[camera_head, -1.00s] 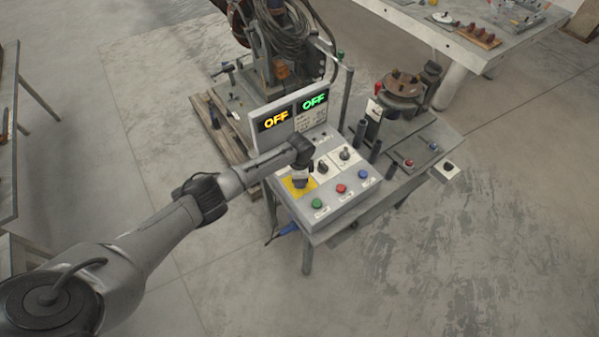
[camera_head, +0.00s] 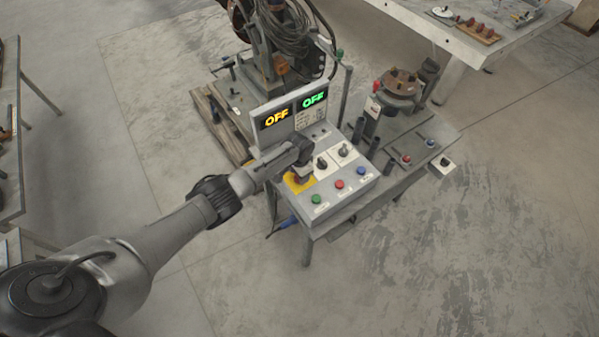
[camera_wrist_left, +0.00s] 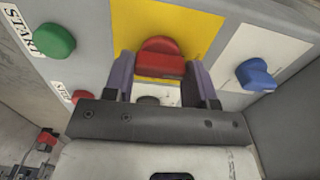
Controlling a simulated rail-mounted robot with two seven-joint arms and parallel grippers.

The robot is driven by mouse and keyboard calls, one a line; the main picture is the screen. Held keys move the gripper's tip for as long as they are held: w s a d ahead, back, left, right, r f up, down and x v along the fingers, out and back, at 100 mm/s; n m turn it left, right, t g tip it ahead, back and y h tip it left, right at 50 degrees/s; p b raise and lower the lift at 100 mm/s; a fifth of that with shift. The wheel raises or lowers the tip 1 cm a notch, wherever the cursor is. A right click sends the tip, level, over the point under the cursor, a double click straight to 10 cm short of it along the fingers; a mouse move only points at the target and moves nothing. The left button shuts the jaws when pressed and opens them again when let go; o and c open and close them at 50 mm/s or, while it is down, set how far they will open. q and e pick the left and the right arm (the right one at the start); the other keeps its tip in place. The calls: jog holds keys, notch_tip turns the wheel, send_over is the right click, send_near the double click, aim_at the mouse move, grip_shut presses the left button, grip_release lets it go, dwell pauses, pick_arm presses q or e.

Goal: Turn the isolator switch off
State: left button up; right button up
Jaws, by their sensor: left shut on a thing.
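The isolator switch is a red handle on a yellow plate. In the left wrist view the red handle (camera_wrist_left: 160,60) sits between the two fingers of my left gripper (camera_wrist_left: 161,82), which is shut on it. The yellow plate (camera_wrist_left: 200,32) shows around and behind it. In the head view my left gripper (camera_head: 301,173) is at the yellow plate (camera_head: 293,186) on the sloped control panel (camera_head: 333,197), and my wrist hides most of the switch. My right gripper is not in view.
Beside the switch are black knobs (camera_head: 343,150) on white plates. Two displays, yellow (camera_head: 277,118) and green (camera_head: 314,101), both read OFF. Open floor lies in front.

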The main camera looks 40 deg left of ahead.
pick_arm(q)
jog(key=shift+r, duration=0.1)
dwell(0.3)
jog(key=o, duration=0.9)
jog(key=shift+r, duration=0.45)
notch_tip(320, 180, up, 13)
jog(key=shift+f+p, duration=0.1)
jog(key=shift+p, duration=0.8)
